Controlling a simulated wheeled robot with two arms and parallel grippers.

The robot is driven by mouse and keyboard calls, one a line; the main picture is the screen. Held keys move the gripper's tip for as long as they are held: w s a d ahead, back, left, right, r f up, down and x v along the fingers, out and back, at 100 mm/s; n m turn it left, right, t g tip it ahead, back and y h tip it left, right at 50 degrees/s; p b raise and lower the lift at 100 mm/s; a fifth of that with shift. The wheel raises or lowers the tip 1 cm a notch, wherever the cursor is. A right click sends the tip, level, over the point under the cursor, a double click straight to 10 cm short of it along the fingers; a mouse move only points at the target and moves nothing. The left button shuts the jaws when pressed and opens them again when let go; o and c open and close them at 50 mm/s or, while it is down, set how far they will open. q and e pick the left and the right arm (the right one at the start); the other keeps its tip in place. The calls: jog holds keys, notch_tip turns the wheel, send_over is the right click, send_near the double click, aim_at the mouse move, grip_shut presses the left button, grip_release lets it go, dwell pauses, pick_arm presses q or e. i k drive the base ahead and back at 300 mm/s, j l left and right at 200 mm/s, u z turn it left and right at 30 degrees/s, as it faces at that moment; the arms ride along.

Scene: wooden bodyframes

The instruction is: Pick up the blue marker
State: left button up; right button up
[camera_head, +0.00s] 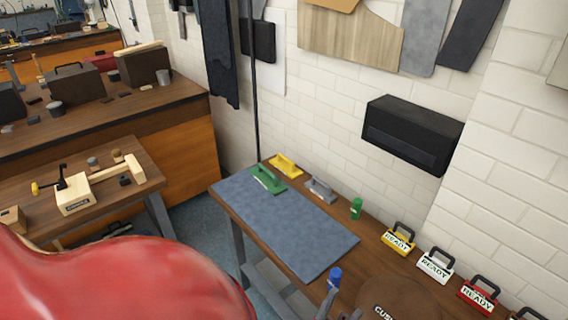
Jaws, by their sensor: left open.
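The blue marker (335,274) looks like a short blue cylinder standing upright on the wooden table, just off the near right corner of the blue-grey mat. My left gripper (342,303) shows as grey fingers at the bottom edge, just below the marker in the picture. It is open, and I see nothing held between its fingers. The fingertips are close to the marker; I cannot tell whether they touch it. Most of the gripper is cut off by the frame edge. My right gripper is not in view.
A brown round cushion (398,302) lies right of the marker. A green cylinder (356,209) stands farther back. Several handled READY blocks, including a yellow one (398,240), line the wall side. Green (267,179), yellow and grey handled tools lie at the far end. The mat (285,222) is mostly clear.

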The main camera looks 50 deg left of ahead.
aim_at(335, 276)
jog(key=u, duration=0.9)
jog(key=z, duration=1.15)
jog(key=u, duration=1.15)
